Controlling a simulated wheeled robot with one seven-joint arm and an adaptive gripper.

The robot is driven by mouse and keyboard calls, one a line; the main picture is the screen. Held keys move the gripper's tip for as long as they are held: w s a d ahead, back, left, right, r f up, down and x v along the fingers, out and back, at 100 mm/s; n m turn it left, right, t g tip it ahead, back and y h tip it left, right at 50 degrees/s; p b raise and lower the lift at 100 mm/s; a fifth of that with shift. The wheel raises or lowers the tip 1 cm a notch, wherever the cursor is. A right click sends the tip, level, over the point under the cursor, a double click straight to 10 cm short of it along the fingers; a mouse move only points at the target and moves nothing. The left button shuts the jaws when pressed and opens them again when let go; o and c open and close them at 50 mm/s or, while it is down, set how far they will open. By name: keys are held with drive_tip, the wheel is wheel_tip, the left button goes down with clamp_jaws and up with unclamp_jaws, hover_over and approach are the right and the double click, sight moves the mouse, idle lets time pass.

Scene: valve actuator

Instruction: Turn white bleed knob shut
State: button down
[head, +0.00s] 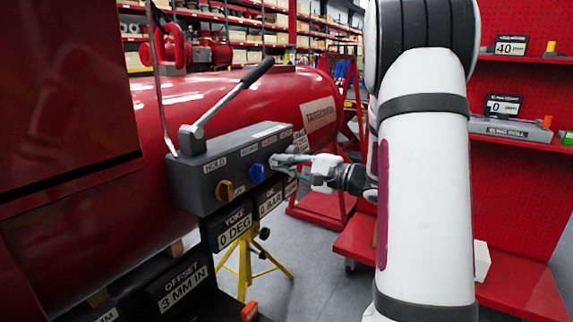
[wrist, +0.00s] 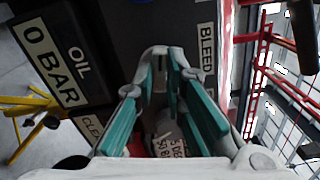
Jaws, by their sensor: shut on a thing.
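My gripper (head: 288,161) reaches from the right to the front face of the dark grey valve box (head: 192,178), at its right end. In the wrist view, the teal-padded fingers (wrist: 168,72) are close together beside the BLEED label (wrist: 206,45). They are shut on the white bleed knob, which is mostly hidden by the fingers; only a narrow pale sliver shows between them. How far the knob is turned cannot be told. To the left on the box are a blue knob (head: 257,173) and an orange knob (head: 225,190).
A long lever (head: 236,94) rises from the box. A large red tank (head: 225,95) lies behind it. Below hang the OIL 0 BAR sign (head: 270,202) and a 0 DEG sign (head: 235,229). A yellow stand (head: 246,268) is beneath. Red shelves (head: 525,140) stand at right.

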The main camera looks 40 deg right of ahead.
drive_tip(key=shift+m+p, duration=4.15)
drive_tip(key=shift+m, duration=3.35)
drive_tip(key=shift+f, duration=0.1)
drive_tip(key=c, duration=1.6)
unclamp_jaws()
drive_tip(key=shift+c, duration=0.2)
drive_tip(key=v, duration=1.2)
